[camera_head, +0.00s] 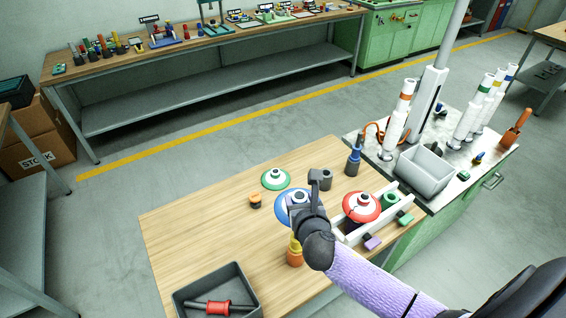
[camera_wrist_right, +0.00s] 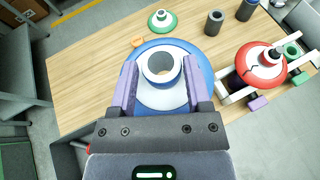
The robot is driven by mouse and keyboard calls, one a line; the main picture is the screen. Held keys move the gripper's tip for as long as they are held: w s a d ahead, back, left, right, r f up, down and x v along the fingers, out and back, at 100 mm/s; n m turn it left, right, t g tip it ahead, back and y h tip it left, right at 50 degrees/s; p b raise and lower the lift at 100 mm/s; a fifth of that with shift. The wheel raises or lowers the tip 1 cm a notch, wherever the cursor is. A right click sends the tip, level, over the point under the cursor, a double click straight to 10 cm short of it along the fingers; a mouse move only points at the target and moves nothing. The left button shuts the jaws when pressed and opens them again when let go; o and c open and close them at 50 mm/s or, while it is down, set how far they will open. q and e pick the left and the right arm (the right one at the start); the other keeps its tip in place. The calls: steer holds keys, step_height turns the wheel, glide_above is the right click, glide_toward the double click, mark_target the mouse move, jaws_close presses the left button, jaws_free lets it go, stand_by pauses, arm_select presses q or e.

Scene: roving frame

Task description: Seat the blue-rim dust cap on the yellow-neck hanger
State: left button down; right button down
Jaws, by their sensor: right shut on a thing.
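The blue-rim dust cap (camera_head: 287,207) has a blue outer rim and a white raised hub. My right gripper (camera_head: 304,204) is shut on its hub. In the right wrist view the cap (camera_wrist_right: 165,98) sits between the two lavender fingers, hub opening facing the camera. The yellow-neck hanger (camera_head: 295,253), an orange body with a yellow neck, stands on the wooden table just nearer than the cap, partly covered by my gripper. The cap looks apart from it; the height gap is hard to judge. The hanger is hidden in the wrist view. My left gripper is out of view.
A green-rim cap (camera_head: 276,179) and a small orange-topped piece (camera_head: 255,201) lie on the table. A red-rim cap (camera_head: 361,206) sits at a white rack (camera_head: 395,226). A dark grey cylinder (camera_head: 325,180) stands behind. A grey tray (camera_head: 250,287) is front left. The table's left part is clear.

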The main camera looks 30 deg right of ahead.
steer(key=shift+s+f, duration=0.15)
steer(key=shift+f, duration=0.35)
step_height(320, 180, down, 4)
steer(key=b, duration=0.3)
steer(key=shift+f+b, duration=0.2)
steer(key=shift+b, duration=0.15)
steer(key=shift+r, duration=0.1)
